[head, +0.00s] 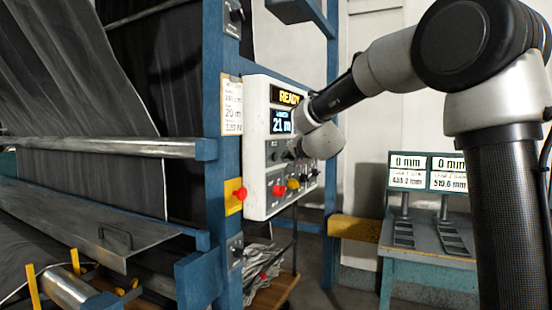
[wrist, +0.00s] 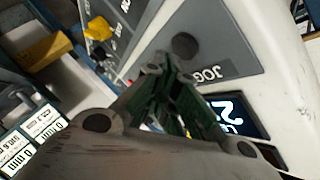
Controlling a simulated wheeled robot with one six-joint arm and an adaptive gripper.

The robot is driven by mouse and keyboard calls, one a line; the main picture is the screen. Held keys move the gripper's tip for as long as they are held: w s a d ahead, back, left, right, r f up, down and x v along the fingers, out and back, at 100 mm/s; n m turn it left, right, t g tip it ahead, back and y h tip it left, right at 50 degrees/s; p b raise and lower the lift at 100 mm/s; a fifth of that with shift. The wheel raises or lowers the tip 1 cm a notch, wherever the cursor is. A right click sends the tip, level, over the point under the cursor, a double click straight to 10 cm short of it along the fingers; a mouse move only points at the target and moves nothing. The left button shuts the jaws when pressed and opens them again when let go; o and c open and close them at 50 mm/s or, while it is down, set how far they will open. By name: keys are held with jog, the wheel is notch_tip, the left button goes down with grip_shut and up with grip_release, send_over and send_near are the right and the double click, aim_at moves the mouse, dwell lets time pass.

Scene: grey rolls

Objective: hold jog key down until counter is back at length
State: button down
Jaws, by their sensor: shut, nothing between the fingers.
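The white control panel (head: 257,205) hangs on a blue frame post. Its counter (head: 281,121) reads 21 m under a yellow READY sign (head: 286,96); part of the counter also shows in the wrist view (wrist: 228,112). The round black jog key (wrist: 185,45) lies beside the JOG label (wrist: 205,74) in the wrist view. My gripper (wrist: 162,65) is shut and empty, its tips close beside the key; whether they touch the panel face is unclear.
A card (head: 231,105) beside the panel shows a 20 m line. A red button (head: 278,190) and a yellow knob (head: 293,184) sit low on the panel. Another red button (head: 240,194) is on the post. A bench (head: 420,255) with two readouts stands right.

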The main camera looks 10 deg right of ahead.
dwell(0.4)
jog(key=shift+w+a, duration=0.25)
jog(key=shift+a, duration=0.1)
jog(key=shift+w+a, duration=0.25)
jog(key=shift+a, duration=0.1)
dwell(2.1)
jog(key=shift+s+d, duration=0.1)
dwell(1.2)
jog(key=shift+s+d, duration=0.4)
jog(key=shift+d, duration=0.2)
jog(key=s+d, duration=0.1)
jog(key=d, duration=0.1)
jog(key=s+d, duration=0.2)
dwell(0.4)
